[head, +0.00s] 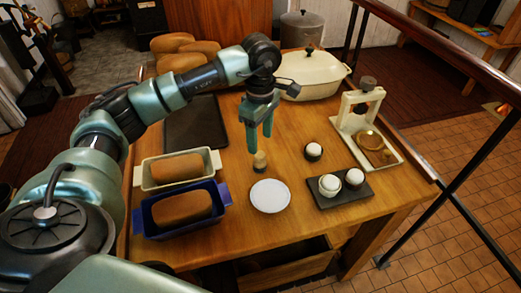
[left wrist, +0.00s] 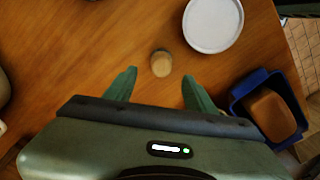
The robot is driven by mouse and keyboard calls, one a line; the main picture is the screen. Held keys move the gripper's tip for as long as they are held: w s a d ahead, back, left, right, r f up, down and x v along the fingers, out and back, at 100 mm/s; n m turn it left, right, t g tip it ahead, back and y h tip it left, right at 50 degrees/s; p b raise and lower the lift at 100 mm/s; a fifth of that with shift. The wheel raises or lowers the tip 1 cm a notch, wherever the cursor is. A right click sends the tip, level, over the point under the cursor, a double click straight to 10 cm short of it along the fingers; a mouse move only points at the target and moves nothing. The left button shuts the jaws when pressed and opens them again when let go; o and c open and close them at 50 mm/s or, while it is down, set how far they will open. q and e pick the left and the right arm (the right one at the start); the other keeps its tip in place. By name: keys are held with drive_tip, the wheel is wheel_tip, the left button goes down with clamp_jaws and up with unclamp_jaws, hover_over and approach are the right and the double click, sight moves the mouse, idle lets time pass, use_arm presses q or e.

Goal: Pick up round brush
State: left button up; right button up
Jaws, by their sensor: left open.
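The round brush (head: 260,161) looks like a small upright piece with a pale wooden top, standing on the wooden table behind the white plate. My left gripper (head: 258,143) points down just above it, with its fingers apart and nothing between them in its grasp. In the left wrist view the brush (left wrist: 161,63) shows as a small round top near the gap between the fingertips (left wrist: 159,73). I cannot tell the exact height between fingertips and brush. My right gripper is not in view.
A white plate (head: 270,196) lies in front of the brush. Cream (head: 145,175) and blue (head: 151,224) loaf pans with bread stand left. A dark board (head: 345,199) with two pale round items, a small dark-based pot (head: 314,151) and a cream press (head: 388,163) stand right.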

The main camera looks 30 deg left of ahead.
sight(260, 154)
use_arm(q)
drive_tip(key=shift+s+d+f, duration=0.35)
drive_tip(key=shift+s+f, duration=0.2)
drive_tip(key=shift+f, duration=0.05)
wheel_tip(260, 154, down, 2)
drive_tip(key=shift+w+a+p, duration=0.1)
drive_tip(key=shift+a+p, duration=0.05)
drive_tip(key=shift+p, duration=0.7)
drive_tip(key=f, duration=0.2)
drive_tip(key=shift+w+a+f+p, duration=0.2)
drive_tip(key=shift+w+f+p, duration=0.1)
drive_tip(key=shift+f+p, duration=0.1)
drive_tip(key=shift+f, duration=0.4)
drive_tip(key=c, duration=1)
clamp_jaws()
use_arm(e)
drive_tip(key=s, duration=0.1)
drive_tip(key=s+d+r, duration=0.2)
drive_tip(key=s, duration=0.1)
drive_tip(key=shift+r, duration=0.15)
